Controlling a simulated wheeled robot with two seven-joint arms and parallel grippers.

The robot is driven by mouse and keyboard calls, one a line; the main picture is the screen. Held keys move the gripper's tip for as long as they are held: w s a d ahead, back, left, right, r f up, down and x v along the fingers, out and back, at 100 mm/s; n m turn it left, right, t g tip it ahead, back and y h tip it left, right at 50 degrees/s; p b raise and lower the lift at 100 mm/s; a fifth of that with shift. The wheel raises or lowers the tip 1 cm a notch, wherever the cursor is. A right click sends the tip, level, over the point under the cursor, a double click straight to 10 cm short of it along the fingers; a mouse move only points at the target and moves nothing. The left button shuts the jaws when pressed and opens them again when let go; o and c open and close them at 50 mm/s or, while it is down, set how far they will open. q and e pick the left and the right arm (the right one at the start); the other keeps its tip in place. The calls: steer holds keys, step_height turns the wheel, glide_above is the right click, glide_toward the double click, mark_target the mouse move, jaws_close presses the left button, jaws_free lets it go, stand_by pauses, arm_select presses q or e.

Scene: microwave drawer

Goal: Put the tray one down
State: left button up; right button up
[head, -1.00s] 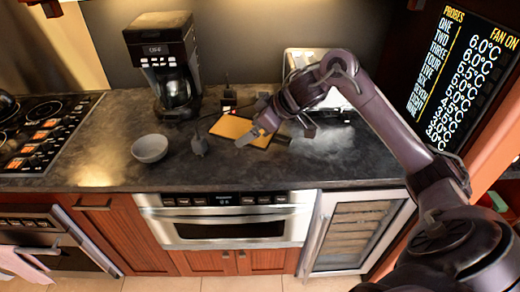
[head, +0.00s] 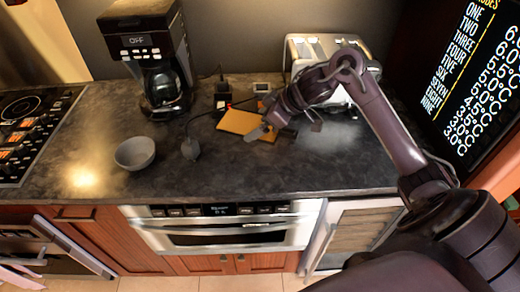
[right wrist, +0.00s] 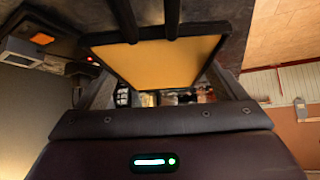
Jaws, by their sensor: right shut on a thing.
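The tray is a flat orange-yellow piece with a dark rim (head: 240,122). It is over the back middle of the dark counter, in front of the cables. My right gripper (head: 262,131) is shut on its right-hand part. In the right wrist view the tray (right wrist: 155,62) fills the upper middle, its near edge between the two dark fingers (right wrist: 151,20). I cannot tell whether its underside touches the counter. My left gripper is not in view.
A coffee maker (head: 155,62) stands behind left, a toaster (head: 318,55) behind right. A grey bowl (head: 135,152) and small dark plug-like object (head: 190,149) lie left of the tray. The counter (head: 245,172) is clear in front. A microwave drawer (head: 225,228) is below.

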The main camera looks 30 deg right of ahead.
glide_above(253, 156)
steer(key=s+d, duration=0.2)
steer(key=f, duration=0.6)
steer(key=shift+w+a, duration=0.15)
steer(key=shift+a, duration=0.1)
steer(key=shift+f, duration=0.5)
step_height(253, 156, down, 4)
steer(key=shift+r, duration=0.25)
steer(key=shift+f+p, duration=0.25)
steer(key=shift+p, duration=0.05)
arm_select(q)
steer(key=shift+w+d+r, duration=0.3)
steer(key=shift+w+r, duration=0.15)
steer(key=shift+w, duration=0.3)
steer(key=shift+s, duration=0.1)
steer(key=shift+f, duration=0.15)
arm_select(e)
steer(key=shift+f, duration=0.2)
steer(key=shift+f, duration=0.35)
steer(key=o, duration=0.8)
